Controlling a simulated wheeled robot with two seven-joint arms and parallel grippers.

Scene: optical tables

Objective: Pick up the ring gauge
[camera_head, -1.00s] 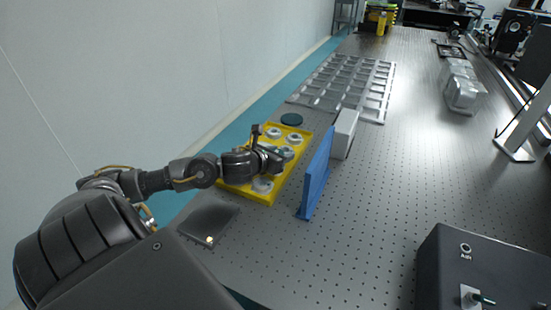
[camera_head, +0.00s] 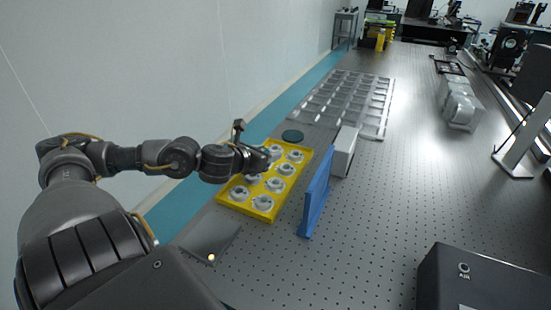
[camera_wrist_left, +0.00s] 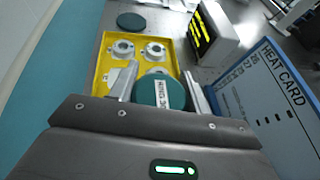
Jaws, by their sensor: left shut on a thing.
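My left gripper (camera_head: 264,160) is above the yellow tray (camera_head: 262,212). In the left wrist view its two fingers (camera_wrist_left: 162,88) are shut on a dark teal round thing with a white label (camera_wrist_left: 160,93), seemingly the ring gauge. The label's lettering is partly legible and seems to begin with "RING". In the head view the held thing is mostly hidden by the gripper. The tray holds several silver flanged round parts (camera_head: 263,202). My right gripper is not in view.
A dark teal disc (camera_head: 292,136) lies past the tray's far end. A blue upright panel (camera_head: 316,200), marked "HEAT CARD" in the wrist view (camera_wrist_left: 262,95), stands right of the tray. A white box (camera_head: 345,152) is behind it.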

